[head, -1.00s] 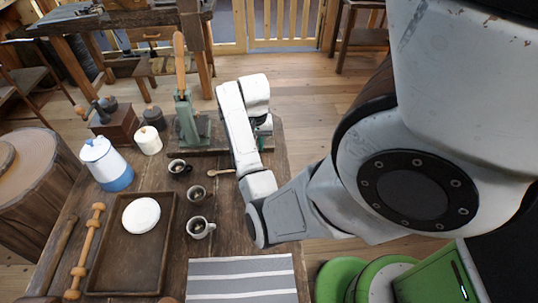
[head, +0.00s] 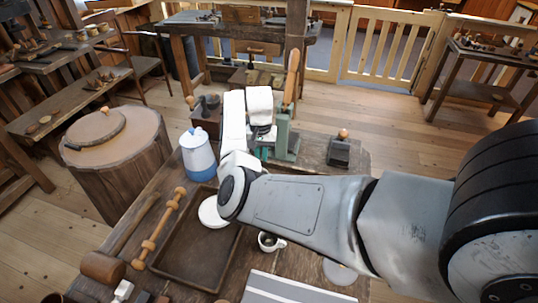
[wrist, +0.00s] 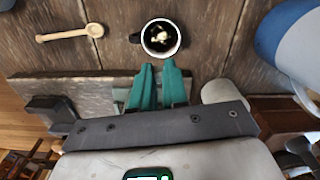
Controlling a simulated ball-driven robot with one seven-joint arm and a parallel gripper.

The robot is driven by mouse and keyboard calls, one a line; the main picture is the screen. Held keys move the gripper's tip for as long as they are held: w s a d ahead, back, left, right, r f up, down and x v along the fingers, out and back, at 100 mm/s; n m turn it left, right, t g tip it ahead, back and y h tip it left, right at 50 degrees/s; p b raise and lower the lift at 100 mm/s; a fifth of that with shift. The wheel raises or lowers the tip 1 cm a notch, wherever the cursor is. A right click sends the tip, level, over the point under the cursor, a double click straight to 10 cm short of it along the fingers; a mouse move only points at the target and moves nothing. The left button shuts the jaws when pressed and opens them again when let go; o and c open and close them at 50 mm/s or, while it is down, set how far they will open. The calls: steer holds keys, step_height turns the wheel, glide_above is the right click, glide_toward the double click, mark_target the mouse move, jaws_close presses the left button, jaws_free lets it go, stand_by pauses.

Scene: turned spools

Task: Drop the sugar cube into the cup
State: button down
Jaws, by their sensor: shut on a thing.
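My gripper (wrist: 158,76) has its teal fingers closed nearly together, with a thin gap at the tips. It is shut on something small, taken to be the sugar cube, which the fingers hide. A dark cup (wrist: 160,38) with dark liquid and pale patches inside stands just beyond the fingertips in the wrist view. I cannot tell the height between them. In the head view my gripper (head: 262,153) is partly hidden behind my arm, over the far part of the table. Another cup (head: 270,242), white with a handle, stands nearer, beside the tray.
A blue-and-white pot (head: 198,160) stands left of my gripper. A green press (head: 284,130) with a wooden handle stands just behind it. A wooden spoon (wrist: 70,33) lies left of the dark cup. A brown tray (head: 182,270) holds a white round piece (head: 212,212).

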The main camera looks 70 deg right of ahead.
steer(key=shift+f+b, duration=2.6)
steer(key=shift+f, duration=0.25)
steer(key=c, duration=1.1)
jaws_free()
steer(key=shift+o, duration=0.2)
steer(key=shift+r, duration=0.1)
step_height(320, 180, up, 11)
steer(key=shift+f, duration=0.15)
